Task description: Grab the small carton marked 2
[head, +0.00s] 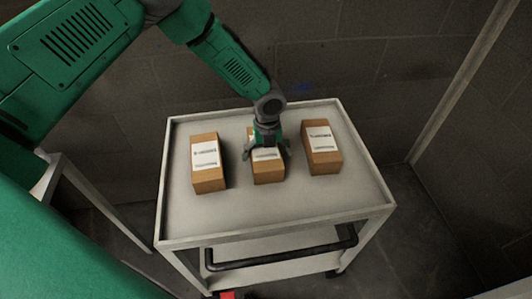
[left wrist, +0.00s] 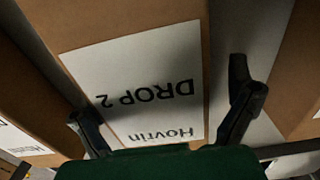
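The small carton marked 2 is the middle carton (head: 268,176) on the cart top in the head view. It is brown with a white label, and the label reads "DROP 2" upside down on the carton in the left wrist view (left wrist: 150,85). My left gripper (head: 267,151) is above this carton, pointing down, with its fingers spread toward both sides. In the left wrist view, the right finger stands clear of the carton's side, and the left finger overlaps the label edge. Contact is not visible. My right gripper is out of view.
A similar carton (head: 208,182) stands to the left and another carton (head: 323,155) to the right, with narrow gaps beside the middle one. The grey cart (head: 300,207) has a raised rim and a black handle (head: 282,256). Its front surface is clear. A block wall stands behind.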

